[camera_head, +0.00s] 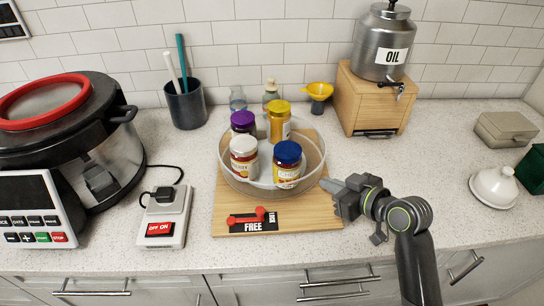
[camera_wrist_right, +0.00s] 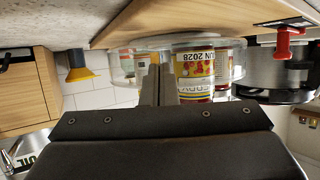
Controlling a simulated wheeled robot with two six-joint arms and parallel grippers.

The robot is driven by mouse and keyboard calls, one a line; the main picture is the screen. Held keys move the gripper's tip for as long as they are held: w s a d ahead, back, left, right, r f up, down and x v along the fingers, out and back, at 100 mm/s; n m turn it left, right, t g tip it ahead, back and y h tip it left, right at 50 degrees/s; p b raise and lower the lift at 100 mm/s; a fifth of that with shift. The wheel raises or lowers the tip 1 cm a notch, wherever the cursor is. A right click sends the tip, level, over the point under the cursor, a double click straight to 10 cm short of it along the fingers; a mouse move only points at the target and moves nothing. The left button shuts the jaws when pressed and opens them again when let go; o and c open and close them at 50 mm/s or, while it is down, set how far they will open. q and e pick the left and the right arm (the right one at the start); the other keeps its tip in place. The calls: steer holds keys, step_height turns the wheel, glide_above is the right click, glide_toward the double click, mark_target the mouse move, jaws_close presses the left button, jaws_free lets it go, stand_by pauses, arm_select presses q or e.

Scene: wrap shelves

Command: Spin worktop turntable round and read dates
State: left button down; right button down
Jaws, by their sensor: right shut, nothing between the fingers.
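The turntable (camera_head: 228,180) is a clear round tray on a wooden board (camera_head: 225,212). It carries a purple-lidded jar (camera_head: 243,120), a yellow-lidded jar (camera_head: 279,122), a white-lidded jar (camera_head: 244,158) and a blue-lidded jar (camera_head: 287,164). My right gripper (camera_head: 328,184) is shut and empty at the tray's right front rim; I cannot tell whether it touches. In the right wrist view its fingers (camera_wrist_right: 160,85) point at the tray, and a jar label (camera_wrist_right: 205,60) there reads "UN 2028", its left end cut off. My left gripper is out of view.
A red lever (camera_head: 247,217) lies on a black plate marked FREE and LOCK at the board's front. A wooden box (camera_head: 372,100) with an OIL tin (camera_head: 383,45) stands behind right. A cooker (camera_head: 80,130) and switch box (camera_head: 165,215) stand left. Counter right of the board is mostly clear.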

mark_target(300, 186)
steer(key=shift+w+a, duration=0.55)
steer(key=shift+w, duration=0.05)
steer(key=shift+s+a, duration=0.1)
steer(key=shift+s, duration=0.05)
steer(key=shift+s+a, duration=0.75)
steer(key=shift+s, duration=0.05)
steer(key=shift+s+a, duration=0.25)
steer(key=shift+a, duration=0.3)
steer(key=shift+s+a, duration=0.2)
steer(key=shift+a, duration=0.35)
steer(key=shift+s+d+p, duration=0.35)
steer(key=shift+s+d, duration=0.05)
steer(key=shift+s, duration=0.4)
steer(key=shift+s+d+p, duration=0.35)
steer(key=shift+s+d, duration=0.05)
steer(key=shift+s, duration=0.35)
